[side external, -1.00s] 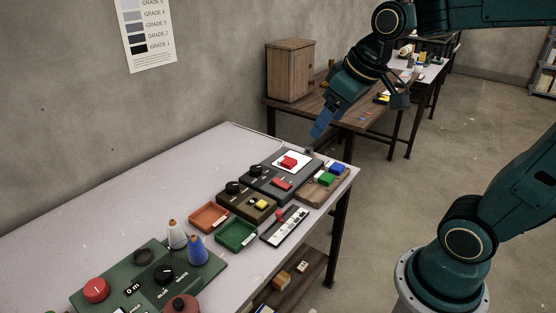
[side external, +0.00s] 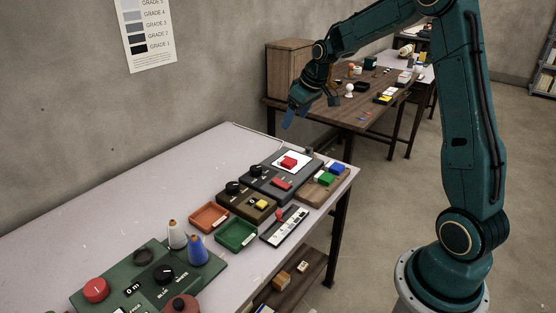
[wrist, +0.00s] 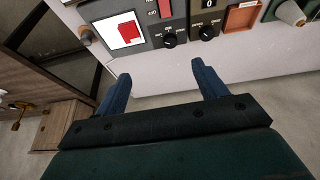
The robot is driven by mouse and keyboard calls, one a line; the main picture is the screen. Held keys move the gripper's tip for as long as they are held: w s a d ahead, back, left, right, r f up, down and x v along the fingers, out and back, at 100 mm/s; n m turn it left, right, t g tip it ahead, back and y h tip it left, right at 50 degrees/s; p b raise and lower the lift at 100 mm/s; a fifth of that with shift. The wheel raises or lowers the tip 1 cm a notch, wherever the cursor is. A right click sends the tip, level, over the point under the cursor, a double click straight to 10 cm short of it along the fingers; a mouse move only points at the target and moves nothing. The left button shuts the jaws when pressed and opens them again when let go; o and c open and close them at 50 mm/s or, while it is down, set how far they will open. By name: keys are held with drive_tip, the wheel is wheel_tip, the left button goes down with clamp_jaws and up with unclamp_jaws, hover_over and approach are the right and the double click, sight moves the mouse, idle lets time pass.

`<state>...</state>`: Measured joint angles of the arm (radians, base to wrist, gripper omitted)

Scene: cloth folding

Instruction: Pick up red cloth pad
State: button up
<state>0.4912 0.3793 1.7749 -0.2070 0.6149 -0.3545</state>
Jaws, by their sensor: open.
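The red cloth pad (side external: 288,161) lies on a white square plate (side external: 278,163) set in a dark grey device (side external: 262,187) near the table's far right end. In the wrist view the pad (wrist: 126,31) sits on the white plate (wrist: 112,41), left of centre near the top. My gripper (side external: 291,116) has blue fingers and is above and behind the pad, clear of the table. In the wrist view the fingers (wrist: 160,72) are apart with nothing between them. The pad lies beyond the left fingertip, not between the fingers.
A wooden tray (side external: 311,195) with blue and green blocks stands right of the device. An orange tray (side external: 209,217) and a green tray (side external: 236,234) lie nearer. Blue and white cones stand at the front. The table's left side is clear. A wooden cabinet (side external: 285,70) stands behind.

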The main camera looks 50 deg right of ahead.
drive_tip(key=w+d+f, duration=0.3)
drive_tip(key=d+f, duration=0.5)
drive_tip(key=f, duration=0.1)
drive_tip(key=shift+d+f, duration=0.25)
drive_tip(key=shift+d, duration=0.15)
drive_tip(key=shift+w, duration=0.1)
hover_over(287, 160)
drive_tip(key=s, duration=0.3)
drive_tip(key=shift+w+a+f, duration=0.1)
drive_tip(key=shift+f, duration=3.85)
drive_tip(key=shift+x, duration=2.6)
drive_tip(key=shift+c, duration=0.2)
drive_tip(key=c, duration=1.1)
drive_tip(key=shift+r, duration=0.1)
